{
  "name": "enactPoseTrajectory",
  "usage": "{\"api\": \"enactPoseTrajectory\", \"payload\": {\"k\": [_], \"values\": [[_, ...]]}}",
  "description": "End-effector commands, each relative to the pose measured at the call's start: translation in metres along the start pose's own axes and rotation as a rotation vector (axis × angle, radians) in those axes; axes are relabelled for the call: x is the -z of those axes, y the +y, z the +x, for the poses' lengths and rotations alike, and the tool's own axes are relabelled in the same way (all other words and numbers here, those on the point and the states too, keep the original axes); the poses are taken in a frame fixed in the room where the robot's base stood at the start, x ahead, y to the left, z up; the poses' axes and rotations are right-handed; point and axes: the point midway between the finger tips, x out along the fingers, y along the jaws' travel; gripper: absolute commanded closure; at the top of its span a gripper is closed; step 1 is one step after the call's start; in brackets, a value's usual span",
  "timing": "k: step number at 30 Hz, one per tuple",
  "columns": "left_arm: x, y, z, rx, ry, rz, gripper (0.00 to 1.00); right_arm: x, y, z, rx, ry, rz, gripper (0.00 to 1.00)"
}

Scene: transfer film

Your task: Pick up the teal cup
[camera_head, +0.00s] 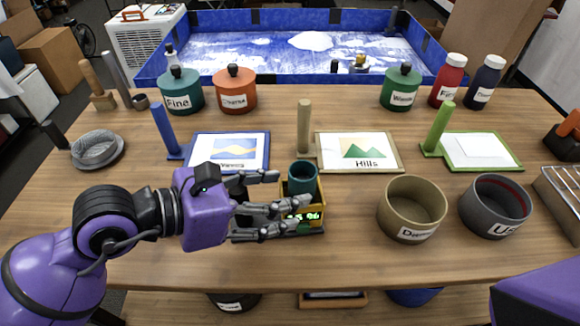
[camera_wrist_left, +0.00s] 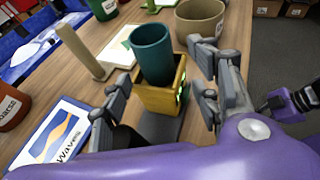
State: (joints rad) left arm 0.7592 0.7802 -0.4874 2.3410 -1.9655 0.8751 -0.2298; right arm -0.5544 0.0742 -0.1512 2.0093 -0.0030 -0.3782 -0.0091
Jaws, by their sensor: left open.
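The teal cup (camera_head: 302,177) stands upright in a yellow holder (camera_head: 287,213) with a lit green display, near the middle of the table. In the left wrist view the cup (camera_wrist_left: 152,52) rises out of the yellow holder (camera_wrist_left: 161,98). My left gripper (camera_head: 285,199) comes in from the left, its grey fingers open and reaching to the holder. In the left wrist view the fingers (camera_wrist_left: 160,105) are spread on either side of the holder, below the cup's rim. I cannot tell whether they touch it.
A picture card marked Hills (camera_head: 358,152) lies behind the holder, and another card (camera_head: 229,152) is behind my gripper. A tan bowl (camera_head: 413,208) and a grey bowl (camera_head: 495,206) stand to the right. Lidded pots (camera_head: 181,92) and bottles (camera_head: 448,80) line the back. The table front is clear.

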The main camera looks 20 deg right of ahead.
Motion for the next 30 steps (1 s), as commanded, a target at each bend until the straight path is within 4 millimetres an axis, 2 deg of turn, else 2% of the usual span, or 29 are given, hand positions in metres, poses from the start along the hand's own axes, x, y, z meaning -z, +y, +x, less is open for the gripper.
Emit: {"api": "enactPoseTrajectory", "payload": {"k": [6,15,27,30], "values": [[-0.002,0.001,0.03,0.001,-0.001,0.0,0.43,0.013,0.0,-0.004,0.0,0.022,0.002,1.0],[0.002,0.0,0.035,0.002,0.006,-0.005,0.42,0.012,0.0,-0.004,0.001,0.02,0.002,1.0],[0.006,0.0,0.036,0.003,0.013,-0.01,0.94,0.01,0.0,-0.004,0.001,0.017,0.001,1.0],[0.006,0.001,0.036,0.002,0.013,-0.009,0.96,0.01,0.0,-0.004,0.001,0.017,0.001,1.0]]}}
